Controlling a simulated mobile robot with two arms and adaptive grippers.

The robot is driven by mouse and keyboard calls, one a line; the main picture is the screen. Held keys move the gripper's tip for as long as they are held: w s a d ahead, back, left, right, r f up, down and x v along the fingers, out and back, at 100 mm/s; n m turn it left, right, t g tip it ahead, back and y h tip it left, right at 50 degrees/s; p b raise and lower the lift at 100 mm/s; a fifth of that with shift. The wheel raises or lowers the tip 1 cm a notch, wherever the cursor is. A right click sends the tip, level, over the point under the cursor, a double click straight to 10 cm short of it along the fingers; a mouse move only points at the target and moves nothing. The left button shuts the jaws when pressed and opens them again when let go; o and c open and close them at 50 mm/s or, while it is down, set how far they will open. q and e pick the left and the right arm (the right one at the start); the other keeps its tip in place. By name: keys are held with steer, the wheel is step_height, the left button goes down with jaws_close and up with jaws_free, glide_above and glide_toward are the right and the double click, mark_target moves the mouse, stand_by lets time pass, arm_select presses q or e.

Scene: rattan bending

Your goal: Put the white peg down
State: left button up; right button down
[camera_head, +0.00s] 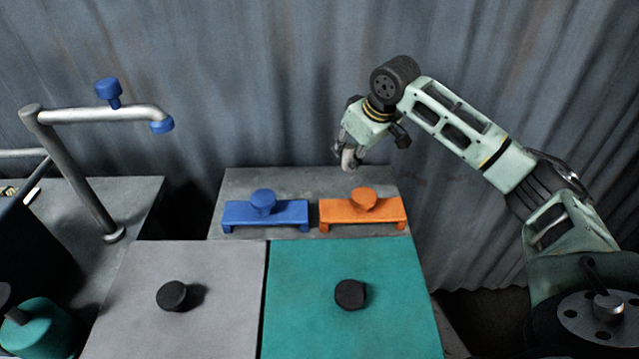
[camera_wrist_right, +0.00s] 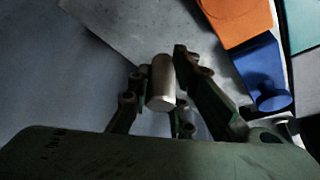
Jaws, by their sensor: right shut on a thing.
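The white peg (camera_wrist_right: 161,84) is a short pale cylinder between the fingers of my right gripper (camera_wrist_right: 160,100) in the right wrist view. The fingers are shut on it and it is in the air. In the head view my right gripper (camera_head: 351,155) hangs near the back edge of the grey table (camera_head: 300,180), behind the orange block. The peg is hard to tell from the fingers there. I cannot tell its height above the table. My left gripper is not in view.
A blue block (camera_head: 285,213) and an orange block (camera_head: 335,213), each with a knob, stand on the grey table. In front are a grey panel (camera_head: 215,270) and a teal panel (camera_head: 300,270) with black knobs. A bent metal pipe (camera_head: 75,180) stands left. Corrugated wall is behind.

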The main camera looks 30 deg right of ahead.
steer(key=w+a+f, duration=0.1)
steer(key=a, duration=0.1)
steer(key=w+a+f, duration=0.1)
steer(key=a, duration=0.1)
steer(key=w+a+f+p, duration=0.1)
steer(key=a+f, duration=0.1)
steer(key=shift+w, duration=0.15)
step_height(320, 180, down, 3)
steer(key=shift+f+p, duration=0.1)
steer(key=shift+p, duration=0.45)
steer(key=shift+f, duration=0.4)
steer(key=c, duration=1.6)
jaws_free()
steer(key=shift+f, duration=0.1)
steer(key=shift+o, duration=0.2)
